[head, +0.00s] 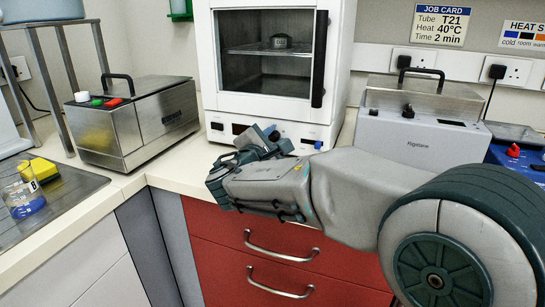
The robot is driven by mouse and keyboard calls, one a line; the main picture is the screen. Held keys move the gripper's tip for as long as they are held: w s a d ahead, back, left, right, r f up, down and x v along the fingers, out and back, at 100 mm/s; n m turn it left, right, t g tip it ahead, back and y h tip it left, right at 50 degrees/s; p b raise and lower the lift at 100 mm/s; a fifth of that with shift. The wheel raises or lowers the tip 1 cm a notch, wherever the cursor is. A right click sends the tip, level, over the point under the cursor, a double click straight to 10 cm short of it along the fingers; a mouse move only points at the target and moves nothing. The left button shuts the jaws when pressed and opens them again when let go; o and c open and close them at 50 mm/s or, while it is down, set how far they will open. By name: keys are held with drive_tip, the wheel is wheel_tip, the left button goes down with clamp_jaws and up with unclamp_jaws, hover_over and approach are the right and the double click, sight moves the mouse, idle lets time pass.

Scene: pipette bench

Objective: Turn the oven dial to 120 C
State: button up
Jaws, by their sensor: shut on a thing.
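The white oven (262,104) stands on the bench against the back wall, with its glass door shut. Its lower control panel (222,138) has small dark displays at the left and a blue button (318,145) at the right. My gripper (268,135) is at the middle of this panel, reaching in from the right. Its fingers are shut on the oven dial, which they and the gripper body hide. I cannot read the dial's setting or the displays.
A steel water bath (150,118) with red, green and white caps or buttons stands left of the oven. Another steel bath (415,135) stands right, behind my arm. The oven's dark vertical handle (320,58) is above my gripper. Red drawers (225,260) lie below.

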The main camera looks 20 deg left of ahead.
drive_tip(key=shift+f+m+b, duration=0.15)
drive_tip(key=shift+m+b, duration=0.85)
drive_tip(key=shift+b, duration=0.45)
drive_tip(key=o, duration=1)
drive_tip(key=s, duration=0.4)
drive_tip(key=s+p, duration=0.1)
drive_tip(key=s, duration=0.4)
drive_tip(key=s+a, duration=0.1)
drive_tip(key=s, duration=0.3)
drive_tip(key=shift+s, duration=0.4)
